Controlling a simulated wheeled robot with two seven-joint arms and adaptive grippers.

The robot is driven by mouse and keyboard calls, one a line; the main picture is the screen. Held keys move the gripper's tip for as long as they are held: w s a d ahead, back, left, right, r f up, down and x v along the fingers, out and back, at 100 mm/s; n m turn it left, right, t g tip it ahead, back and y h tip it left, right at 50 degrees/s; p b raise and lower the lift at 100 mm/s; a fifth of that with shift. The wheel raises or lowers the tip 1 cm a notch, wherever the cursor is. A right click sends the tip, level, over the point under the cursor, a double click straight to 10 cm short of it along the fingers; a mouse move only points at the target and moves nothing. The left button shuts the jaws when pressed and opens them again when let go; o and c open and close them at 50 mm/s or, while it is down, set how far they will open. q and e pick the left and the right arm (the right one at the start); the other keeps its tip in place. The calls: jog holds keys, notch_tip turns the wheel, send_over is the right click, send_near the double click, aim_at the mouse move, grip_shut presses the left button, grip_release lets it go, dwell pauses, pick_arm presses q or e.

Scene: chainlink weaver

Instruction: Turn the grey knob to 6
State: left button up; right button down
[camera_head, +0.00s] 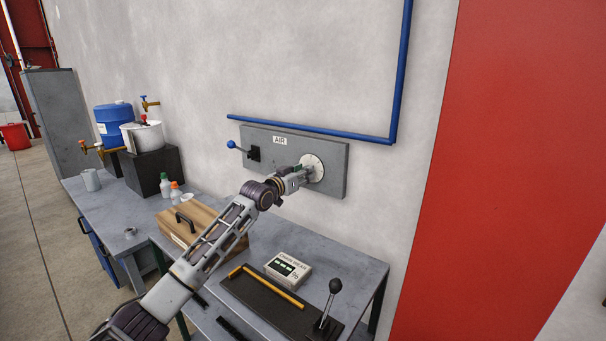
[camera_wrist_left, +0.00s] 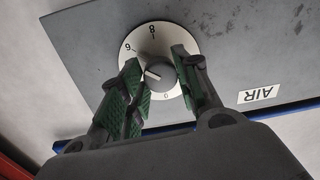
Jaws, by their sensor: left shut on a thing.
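The grey knob (camera_wrist_left: 159,76) sits at the centre of a white round dial (camera_wrist_left: 130,62) in the left wrist view. A pale pointer line on the knob points toward the left of that picture. Small figures ring the dial, partly covered by the fingers; one at upper left looks like a 6, but the view is turned. My left gripper (camera_wrist_left: 157,70) has its green-padded fingers on either side of the knob, shut on it. In the head view the left gripper (camera_head: 297,178) reaches the dial (camera_head: 317,164) and hides the knob. My right gripper is not in view.
The dial is on a grey wall panel (camera_head: 334,185) marked AIR, with a blue-ended lever (camera_head: 232,145) at its left. A blue pipe (camera_head: 310,130) runs above. Below, a bench holds a wooden case (camera_head: 205,218), a small display box (camera_head: 288,268) and a black-knobbed lever (camera_head: 335,287).

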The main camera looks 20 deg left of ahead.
pick_arm(q)
jog(key=shift+f+m, duration=0.2)
jog(key=shift+m, duration=0.4)
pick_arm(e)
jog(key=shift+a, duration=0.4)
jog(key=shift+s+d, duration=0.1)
pick_arm(q)
jog(key=o, duration=0.9)
jog(key=shift+o, duration=0.5)
jog(key=shift+r, duration=0.1)
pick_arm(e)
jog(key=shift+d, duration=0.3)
pick_arm(q)
jog(key=shift+s, duration=0.1)
jog(key=v, duration=1.1)
jog(key=shift+s+a, duration=0.15)
jog(key=shift+s, duration=0.25)
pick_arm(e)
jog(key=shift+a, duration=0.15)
pick_arm(q)
jog(key=shift+r, duration=0.15)
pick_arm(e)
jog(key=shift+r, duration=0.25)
